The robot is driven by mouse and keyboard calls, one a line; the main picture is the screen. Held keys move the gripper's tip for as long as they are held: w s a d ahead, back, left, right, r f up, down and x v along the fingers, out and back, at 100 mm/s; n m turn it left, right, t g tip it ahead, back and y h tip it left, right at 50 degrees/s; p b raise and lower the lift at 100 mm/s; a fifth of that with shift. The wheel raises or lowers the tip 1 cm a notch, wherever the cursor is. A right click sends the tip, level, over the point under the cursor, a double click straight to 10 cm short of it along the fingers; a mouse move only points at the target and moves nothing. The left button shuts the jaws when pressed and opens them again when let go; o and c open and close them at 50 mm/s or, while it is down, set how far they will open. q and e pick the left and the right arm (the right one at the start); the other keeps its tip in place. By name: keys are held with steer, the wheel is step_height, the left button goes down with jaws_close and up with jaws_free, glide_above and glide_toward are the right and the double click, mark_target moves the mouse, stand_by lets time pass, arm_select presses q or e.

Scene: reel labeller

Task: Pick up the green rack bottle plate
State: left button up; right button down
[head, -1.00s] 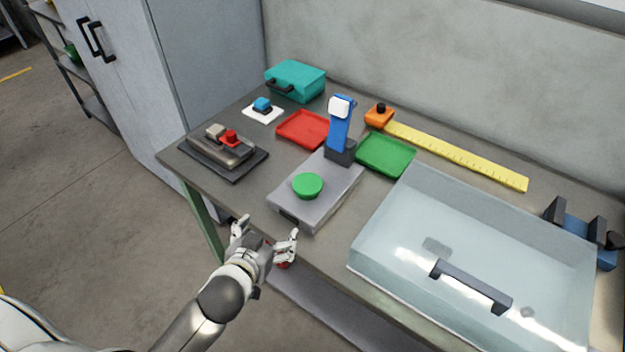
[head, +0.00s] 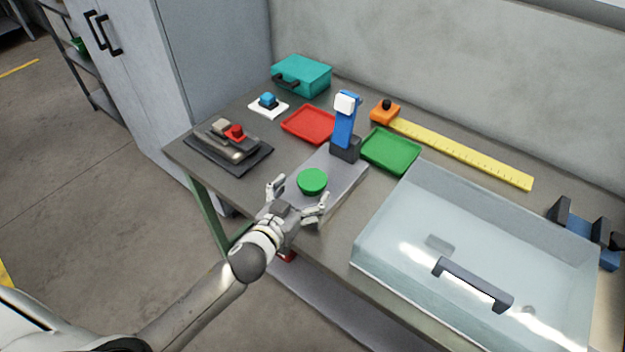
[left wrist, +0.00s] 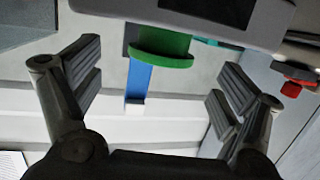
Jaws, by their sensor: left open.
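The green things on the table are a round green disc (head: 312,181) and a flat green tray (head: 391,151); which one the task names, I cannot tell. The disc sits on a grey flat device (head: 346,176) with an upright blue arm (head: 344,130) behind it. My left gripper (head: 298,199) is open and empty, just in front of the disc at the device's front edge. In the left wrist view the disc (left wrist: 162,48) shows beyond and between the spread fingers (left wrist: 160,88), apart from them. My right gripper is not in view.
A large clear bin (head: 400,215) with a grey handle fills the right front. A red tray (head: 309,124), a teal case (head: 301,75) and a yellow ruler (head: 465,155) lie behind. A dark device with a red knob (head: 236,131) stands at the left.

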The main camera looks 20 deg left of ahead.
mark_target(311, 181)
arm_select(q)
steer(key=shift+p+x, duration=0.75)
steer(key=shift+x, duration=2.3)
steer(key=shift+r, duration=0.1)
steer(key=c, duration=1.2)
steer(key=shift+r, duration=0.1)
steer(key=shift+c, duration=0.2)
